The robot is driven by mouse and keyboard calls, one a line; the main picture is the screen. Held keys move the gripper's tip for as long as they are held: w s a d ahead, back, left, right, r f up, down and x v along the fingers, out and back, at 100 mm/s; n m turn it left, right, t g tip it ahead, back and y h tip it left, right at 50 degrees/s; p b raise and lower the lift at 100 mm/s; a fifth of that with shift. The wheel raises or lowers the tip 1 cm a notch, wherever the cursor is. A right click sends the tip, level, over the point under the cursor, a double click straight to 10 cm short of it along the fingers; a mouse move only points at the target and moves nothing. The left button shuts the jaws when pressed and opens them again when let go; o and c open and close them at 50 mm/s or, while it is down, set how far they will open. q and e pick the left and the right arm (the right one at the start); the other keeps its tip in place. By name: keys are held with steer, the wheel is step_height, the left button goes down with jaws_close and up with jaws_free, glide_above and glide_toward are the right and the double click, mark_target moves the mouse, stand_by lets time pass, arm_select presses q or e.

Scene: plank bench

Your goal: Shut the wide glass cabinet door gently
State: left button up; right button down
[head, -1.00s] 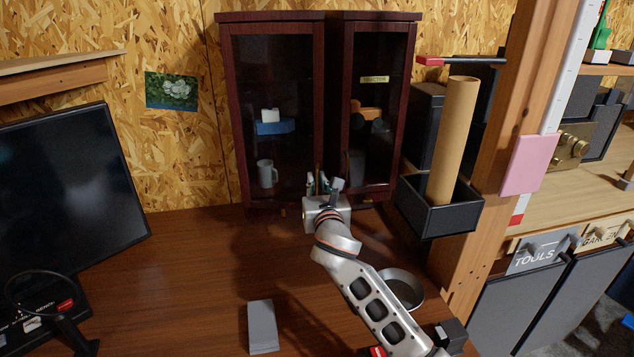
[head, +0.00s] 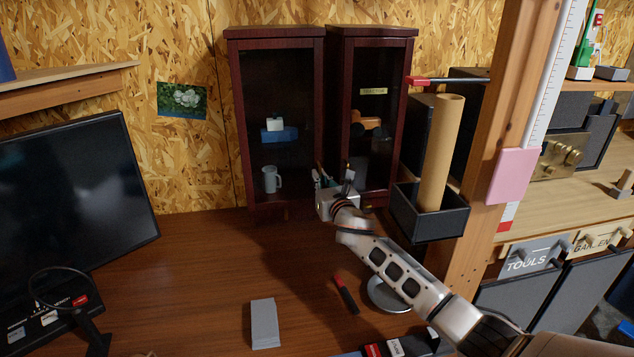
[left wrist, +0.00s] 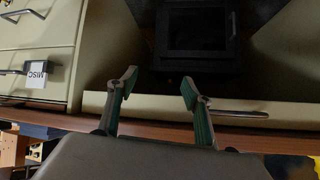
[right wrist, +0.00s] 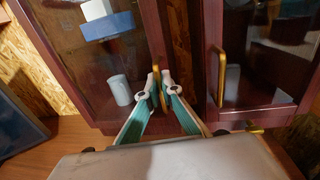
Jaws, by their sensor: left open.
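The wide glass cabinet (head: 237,130) is dark red wood and stands at the back, left of a narrower one. Its glass door (right wrist: 95,75) looks flush or nearly so; I cannot tell whether a small gap remains. A mug (head: 271,179) and a blue block (head: 279,134) show behind the glass. My right gripper (head: 333,178) is at the lower right edge of this door. In the right wrist view its fingers (right wrist: 158,84) are closed around the upright brass handle (right wrist: 156,72). My left gripper (left wrist: 157,80) is open and empty in the left wrist view, facing pale drawers.
The narrow cabinet (head: 410,60) has its own brass handle (right wrist: 221,78). A black bin (head: 430,224) with a cardboard tube (head: 441,150) is to its right, beside a wooden post. A monitor (head: 75,185) stands left.

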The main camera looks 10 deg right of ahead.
steer(key=shift+w+f, duration=0.1)
steer(key=shift+w, duration=0.1)
steer(key=c, duration=2.5)
jaws_free()
steer(key=shift+c, duration=0.2)
arm_select(q)
steer(key=shift+w+r, duration=0.4)
steer(key=shift+w, duration=0.25)
steer(key=shift+s+f, duration=0.1)
arm_select(e)
steer(key=s, duration=1.2)
steer(key=shift+d, duration=0.45)
